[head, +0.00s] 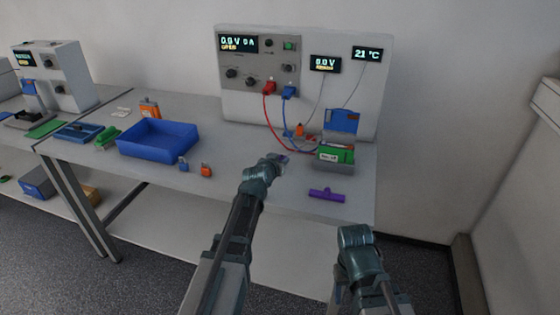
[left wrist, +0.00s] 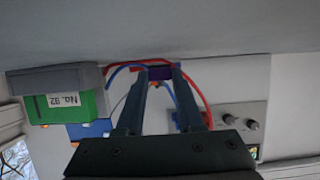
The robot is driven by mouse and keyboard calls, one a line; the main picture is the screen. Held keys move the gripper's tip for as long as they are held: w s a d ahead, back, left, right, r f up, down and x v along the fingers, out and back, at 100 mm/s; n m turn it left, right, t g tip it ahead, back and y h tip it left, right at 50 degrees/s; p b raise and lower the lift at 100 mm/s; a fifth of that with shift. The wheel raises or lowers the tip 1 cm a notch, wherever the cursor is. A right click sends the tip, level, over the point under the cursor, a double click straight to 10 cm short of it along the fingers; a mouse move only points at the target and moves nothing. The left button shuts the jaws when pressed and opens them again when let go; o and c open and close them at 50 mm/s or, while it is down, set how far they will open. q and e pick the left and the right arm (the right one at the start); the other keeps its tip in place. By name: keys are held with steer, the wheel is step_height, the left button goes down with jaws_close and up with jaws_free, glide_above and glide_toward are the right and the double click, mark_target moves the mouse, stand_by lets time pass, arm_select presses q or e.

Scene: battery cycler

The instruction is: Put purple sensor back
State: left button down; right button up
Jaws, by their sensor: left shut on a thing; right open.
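A small purple sensor (left wrist: 158,73) sits between the fingertips of my left gripper (left wrist: 157,76), which is shut on it. In the head view my left gripper (head: 279,159) is over the table, left of the green battery block and in front of the cycler; its fingertips are small there. A separate purple bar (head: 327,194) lies on the table near the front right edge. My right arm (head: 360,245) is low, in front of the table edge, its gripper apart from every object; its fingers are hard to make out.
A green labelled block (head: 335,153) with a blue part (head: 342,121) behind it stands at the right; the block is also in the left wrist view (left wrist: 62,104). Red and blue cables (head: 268,110) hang from the cycler (head: 340,90). A blue bin (head: 157,138) stands left.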

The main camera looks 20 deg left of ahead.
arm_select(q)
steer(key=c, duration=0.5)
jaws_free()
steer(key=shift+c, duration=0.2)
steer(key=shift+r, duration=0.1)
steer(key=shift+r+p, duration=0.8)
steer(key=shift+p, duration=0.1)
steer(key=p+v, duration=0.4)
steer(key=v, duration=0.8)
steer(key=shift+f, duration=0.2)
steer(key=shift+s+a+f, duration=0.1)
